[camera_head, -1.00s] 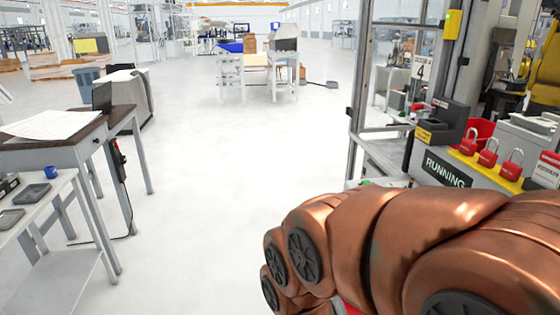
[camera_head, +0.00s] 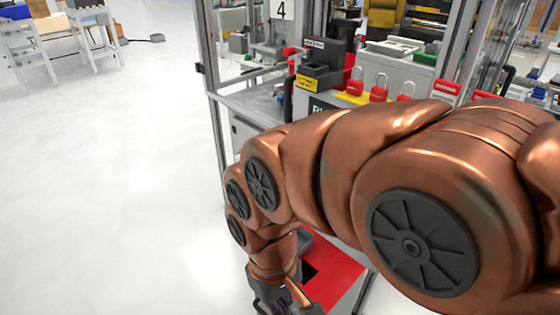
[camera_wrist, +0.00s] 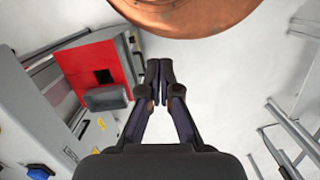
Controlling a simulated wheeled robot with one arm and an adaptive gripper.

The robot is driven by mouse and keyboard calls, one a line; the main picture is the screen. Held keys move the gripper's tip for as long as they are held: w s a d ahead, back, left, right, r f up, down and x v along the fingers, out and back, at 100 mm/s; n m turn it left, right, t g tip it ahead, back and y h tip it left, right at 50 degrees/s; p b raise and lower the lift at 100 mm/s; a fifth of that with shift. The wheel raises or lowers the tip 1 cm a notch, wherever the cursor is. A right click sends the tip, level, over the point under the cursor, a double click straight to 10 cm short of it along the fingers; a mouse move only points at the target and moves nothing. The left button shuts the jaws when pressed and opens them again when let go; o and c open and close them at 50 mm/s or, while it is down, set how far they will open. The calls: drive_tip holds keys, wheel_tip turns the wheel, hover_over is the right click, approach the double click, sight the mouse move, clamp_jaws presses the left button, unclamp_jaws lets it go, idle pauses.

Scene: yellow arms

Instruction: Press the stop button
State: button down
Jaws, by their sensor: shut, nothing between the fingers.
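I cannot make out a clear stop button in either view; my arm hides much of the machine front in the head view. Small red parts (camera_head: 290,52) show beside a dark box on the machine, too small to identify. My gripper (camera_wrist: 159,72) is shut and empty in the wrist view, its fingertips together beside a red panel (camera_wrist: 88,66) with a dark square opening. In the head view my gripper is low in the picture, beside the same red panel (camera_head: 338,278). A blue button-like part (camera_wrist: 40,172) shows at the wrist view's lower left.
Red padlocks (camera_head: 379,88) hang on a yellow rack on the machine. A dark sign (camera_head: 318,108) is mostly covered by my arm. A metal frame post (camera_head: 208,100) stands at the machine's left edge. The floor (camera_head: 110,190) to the left is clear.

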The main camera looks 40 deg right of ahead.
drive_tip(key=shift+w+r, duration=0.1)
drive_tip(key=w+d+r+m+t+y+p, duration=0.1)
drive_tip(key=w+r+m+y, duration=0.1)
drive_tip(key=w+r, duration=0.35)
drive_tip(key=w+r+m+t+y+p, duration=0.1)
drive_tip(key=w+r+m, duration=0.15)
drive_tip(key=w, duration=0.55)
drive_tip(key=w+d+r+m+t+y+p, duration=0.1)
drive_tip(key=w+r+m+y, duration=0.1)
drive_tip(key=w+r, duration=0.35)
drive_tip(key=w+d+m+t, duration=0.1)
drive_tip(key=w+d+m, duration=0.2)
drive_tip(key=d, duration=0.4)
drive_tip(key=w+d+m+t+y+p, duration=0.1)
drive_tip(key=w+d+m, duration=0.3)
drive_tip(key=d, duration=0.4)
drive_tip(key=w+d+m+t+y, duration=0.1)
drive_tip(key=w+d+m+t, duration=0.1)
drive_tip(key=d, duration=0.6)
drive_tip(key=shift+w+d+f+m+t+p, duration=0.15)
drive_tip(key=shift+w+m+t+p, duration=0.2)
drive_tip(key=shift+w+m, duration=0.7)
drive_tip(key=shift+w, duration=0.2)
drive_tip(key=shift+f+b, duration=2.1)
drive_tip(key=shift+f, duration=2.3)
drive_tip(key=shift+f, duration=0.2)
